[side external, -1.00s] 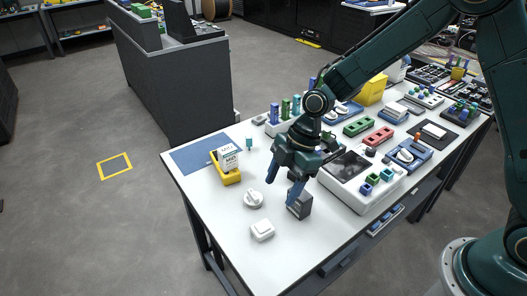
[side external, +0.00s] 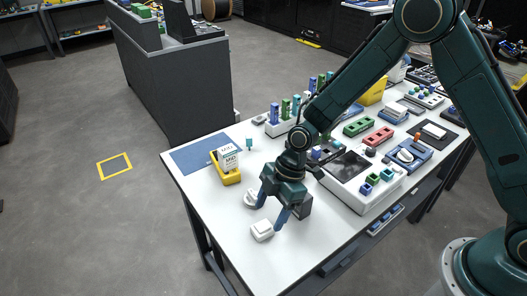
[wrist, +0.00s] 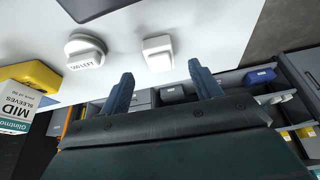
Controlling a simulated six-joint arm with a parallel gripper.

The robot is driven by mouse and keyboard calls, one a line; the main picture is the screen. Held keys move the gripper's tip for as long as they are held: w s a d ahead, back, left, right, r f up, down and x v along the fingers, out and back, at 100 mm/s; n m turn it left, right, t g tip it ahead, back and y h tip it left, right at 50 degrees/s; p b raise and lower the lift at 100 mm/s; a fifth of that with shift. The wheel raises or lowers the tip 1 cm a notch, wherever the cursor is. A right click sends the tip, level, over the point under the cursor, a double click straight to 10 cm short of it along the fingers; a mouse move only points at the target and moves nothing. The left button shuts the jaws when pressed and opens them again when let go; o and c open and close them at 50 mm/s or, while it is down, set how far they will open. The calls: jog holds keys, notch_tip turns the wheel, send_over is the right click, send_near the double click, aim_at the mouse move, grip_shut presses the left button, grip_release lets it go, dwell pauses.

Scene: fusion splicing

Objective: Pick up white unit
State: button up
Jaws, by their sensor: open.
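The white unit (side external: 262,230), a small rounded block, lies on the white table near its front edge. It also shows in the wrist view (wrist: 157,54), beyond and roughly between my fingertips. My gripper (side external: 270,213) points down above the table, just behind the unit in the side view. Its two blue fingers (wrist: 160,72) are spread apart with nothing between them. I cannot tell the exact height of the fingertips over the table.
A round white knobbed piece (wrist: 85,50) lies beside the unit. A yellow holder (side external: 229,177) with a white labelled box (side external: 228,158) is farther back. The table's front corner (side external: 262,275) is clear.

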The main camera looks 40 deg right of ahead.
aim_at(263, 225)
jog(key=shift+x, duration=2.25)
jog(key=c, duration=1.1)
